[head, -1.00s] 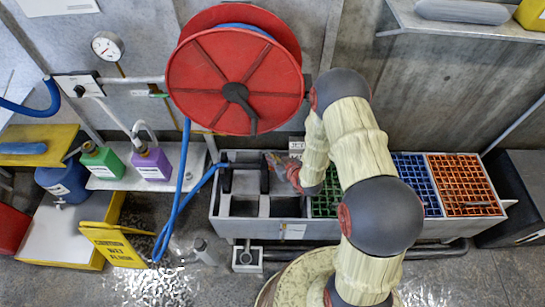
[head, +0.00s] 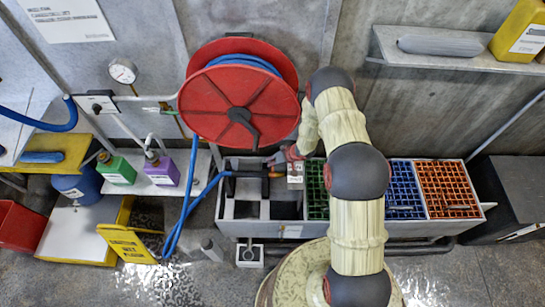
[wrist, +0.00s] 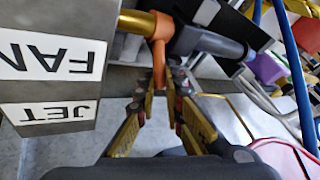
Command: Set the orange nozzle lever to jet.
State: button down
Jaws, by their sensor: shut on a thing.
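The orange nozzle lever (wrist: 159,62) sticks out from an orange collar on the dark nozzle (wrist: 205,42) in the wrist view. In the head view its orange part (head: 277,173) is small and partly hidden by my gripper. My gripper (wrist: 165,88) is shut on the lever, with its fingers on either side of it. In the head view my gripper (head: 279,159) is at the nozzle, above the sink. A grey block beside the lever carries a FAN label (wrist: 50,58) and a JET label (wrist: 58,112), both upside down in the wrist view. The lever's exact setting cannot be told.
The grey sink unit (head: 232,225) holds green, blue and orange grates on its right. A red hose reel (head: 205,112) hangs above, and its blue hose (head: 190,205) hangs down left of the sink. Green and purple bottles (head: 165,172) stand on a shelf to the left.

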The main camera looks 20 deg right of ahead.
jog(key=shift+w+f+g+p, duration=0.2)
jog(key=shift+g+p, duration=0.3)
jog(key=shift+p, duration=0.9)
jog(key=shift+f, duration=0.1)
jog(key=c, duration=1.9)
grip_release()
jog(key=shift+w, duration=0.1)
jog(key=shift+d, duration=0.1)
jog(key=v, duration=1.2)
jog(key=shift+w, duration=0.1)
